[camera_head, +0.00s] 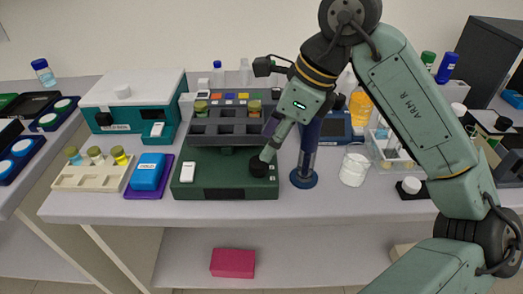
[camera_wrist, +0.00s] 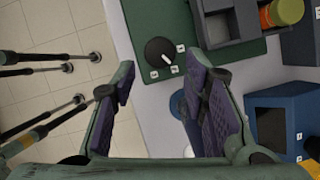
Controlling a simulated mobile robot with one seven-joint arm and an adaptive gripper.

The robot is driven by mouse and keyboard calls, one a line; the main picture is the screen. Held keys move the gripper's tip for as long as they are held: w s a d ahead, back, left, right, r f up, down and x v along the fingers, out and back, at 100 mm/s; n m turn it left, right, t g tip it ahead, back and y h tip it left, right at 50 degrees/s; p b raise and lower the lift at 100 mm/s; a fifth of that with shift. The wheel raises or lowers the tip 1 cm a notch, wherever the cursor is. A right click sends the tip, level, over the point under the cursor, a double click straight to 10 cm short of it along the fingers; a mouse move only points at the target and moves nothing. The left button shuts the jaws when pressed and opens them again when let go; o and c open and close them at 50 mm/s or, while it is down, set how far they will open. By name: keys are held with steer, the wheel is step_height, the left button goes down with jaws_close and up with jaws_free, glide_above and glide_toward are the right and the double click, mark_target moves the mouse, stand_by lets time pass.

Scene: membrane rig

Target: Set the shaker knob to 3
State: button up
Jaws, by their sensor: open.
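The shaker (camera_head: 224,185) is a dark green base with a grey compartment tray (camera_head: 225,130) on top, standing on the bench. Its round black knob (camera_head: 259,167) is on the front right of the base. In the wrist view the knob (camera_wrist: 158,50) has a white pointer mark toward its lower right, near the middle of three small white labels (camera_wrist: 175,69); their digits are too small to read surely. A white rocker switch (camera_head: 187,172) is on the base's left. My gripper (camera_head: 268,152) is open and empty, close above the knob. In the wrist view the knob appears just beyond my fingertips (camera_wrist: 161,72).
A blue stand (camera_head: 304,178) rises close right of the shaker, with a glass beaker (camera_head: 354,168) beyond it. A blue block (camera_head: 148,171) on a purple mat and a beige vial rack (camera_head: 92,176) are to the left. The bench's front edge is just before the shaker.

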mark_target(260, 161)
steer(key=shift+p+x, duration=0.55)
steer(key=shift+x, duration=2.2)
steer(key=shift+c, duration=0.5)
steer(key=c, duration=0.8)
